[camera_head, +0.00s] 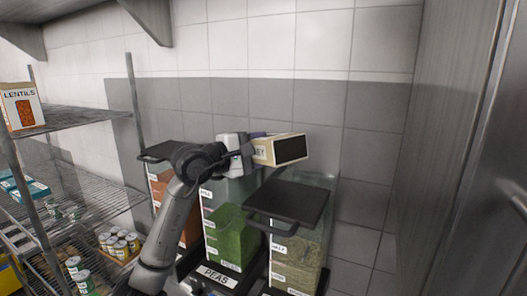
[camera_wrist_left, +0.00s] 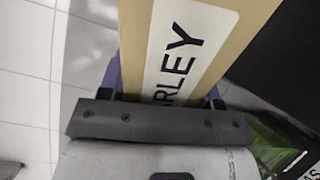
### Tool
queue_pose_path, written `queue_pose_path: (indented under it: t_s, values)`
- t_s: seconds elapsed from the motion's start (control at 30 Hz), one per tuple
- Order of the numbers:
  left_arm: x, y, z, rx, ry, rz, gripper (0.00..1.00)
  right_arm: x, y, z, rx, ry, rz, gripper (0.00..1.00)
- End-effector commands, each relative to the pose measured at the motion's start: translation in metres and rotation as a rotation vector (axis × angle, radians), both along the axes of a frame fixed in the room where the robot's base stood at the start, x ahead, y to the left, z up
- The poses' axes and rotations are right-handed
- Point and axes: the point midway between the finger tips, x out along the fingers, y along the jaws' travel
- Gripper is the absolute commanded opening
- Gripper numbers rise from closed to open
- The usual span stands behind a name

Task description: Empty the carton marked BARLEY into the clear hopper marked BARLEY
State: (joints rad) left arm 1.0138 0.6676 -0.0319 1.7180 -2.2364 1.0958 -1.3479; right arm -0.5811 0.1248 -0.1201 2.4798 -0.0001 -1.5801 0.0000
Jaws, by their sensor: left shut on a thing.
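A tan carton (camera_head: 263,151) with a white label reading "...EY" is held on its side, its dark end (camera_head: 291,149) facing right. My right gripper is out of view.
A hopper with orange contents (camera_head: 190,222) stands at the left, partly behind my arm. A wire shelf (camera_head: 95,207) with cans (camera_head: 118,243) and a LENTILS carton (camera_head: 21,107) stands further left. A tiled wall is behind; a metal door or cabinet (camera_head: 490,200) is at right.

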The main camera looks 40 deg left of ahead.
Motion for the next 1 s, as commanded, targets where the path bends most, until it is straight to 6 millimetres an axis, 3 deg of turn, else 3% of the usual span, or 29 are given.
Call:
queue_pose_path:
  t_s: [1.0]
  values:
    - [-0.095,-0.022,0.000,-0.016,0.005,0.001,0.17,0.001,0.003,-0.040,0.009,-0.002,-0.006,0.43]
